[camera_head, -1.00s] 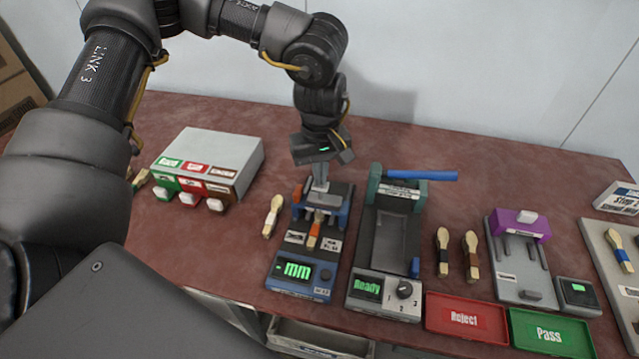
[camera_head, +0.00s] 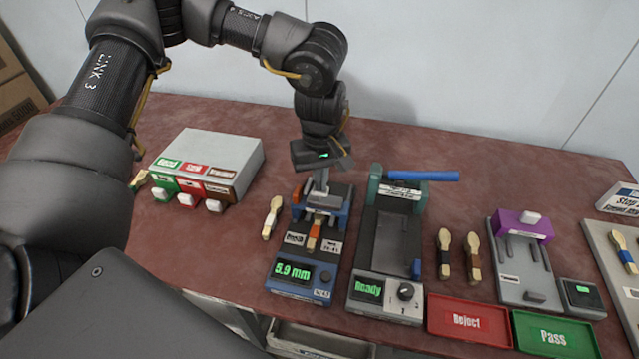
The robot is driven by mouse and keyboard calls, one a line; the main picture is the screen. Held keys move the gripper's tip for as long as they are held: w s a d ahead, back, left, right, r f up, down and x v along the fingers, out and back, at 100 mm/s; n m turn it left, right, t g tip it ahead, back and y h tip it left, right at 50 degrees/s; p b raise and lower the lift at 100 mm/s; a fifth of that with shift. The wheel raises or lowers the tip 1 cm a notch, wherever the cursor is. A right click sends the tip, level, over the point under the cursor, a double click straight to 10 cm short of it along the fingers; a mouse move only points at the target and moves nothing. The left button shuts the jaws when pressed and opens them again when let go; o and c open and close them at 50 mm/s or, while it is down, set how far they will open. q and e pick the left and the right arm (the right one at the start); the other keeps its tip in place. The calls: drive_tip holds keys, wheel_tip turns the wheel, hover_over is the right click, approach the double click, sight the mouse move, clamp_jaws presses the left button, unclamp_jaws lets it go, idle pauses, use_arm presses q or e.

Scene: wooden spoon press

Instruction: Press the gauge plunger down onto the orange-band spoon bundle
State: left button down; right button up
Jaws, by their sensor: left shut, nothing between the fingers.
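The orange-band spoon bundle (camera_head: 314,237) lies in the blue gauge (camera_head: 291,278), its upper end hidden under the gauge's top part. The gauge display reads 5.9 mm in green. My left gripper (camera_head: 321,188) points straight down over the gauge, shut and empty, with its fingertips at the grey plunger (camera_head: 324,201). The fingertips look to be touching the plunger, which sits low over the bundle. My right gripper is not in view.
A green press (camera_head: 394,235) with a blue handle and a "Ready" display stands right of the gauge. A loose spoon bundle (camera_head: 272,217) lies left of it. Dark-band bundles (camera_head: 473,257), red Reject (camera_head: 468,320) and green Pass (camera_head: 555,335) trays, and a purple-topped fixture (camera_head: 523,225) are further right.

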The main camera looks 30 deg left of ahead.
use_arm(q)
drive_tip(key=shift+r, duration=0.1)
wheel_tip(320, 180, up, 7)
drive_tip(key=p, duration=0.5)
drive_tip(key=shift+p, duration=0.35)
idle(0.6)
